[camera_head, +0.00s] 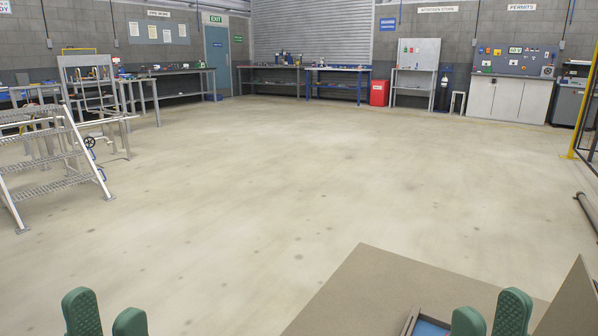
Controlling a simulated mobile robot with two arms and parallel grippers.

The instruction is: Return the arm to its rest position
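My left gripper (106,317) shows at the bottom left edge as two green fingertips with a gap between them. Floor shows in the gap, and nothing is held there. My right gripper (491,317) shows at the bottom right as two similar green fingertips, also apart, with nothing seen between them. It appears in front of a brown flat surface (375,285). Both arms behind the fingertips are out of the picture.
A blue-bottomed tray (431,327) shows partly by my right gripper, and a brown upright panel (575,305) stands at the right edge. Metal steps (55,160) stand at left. Workbenches (335,80) line the far wall. The middle floor is clear.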

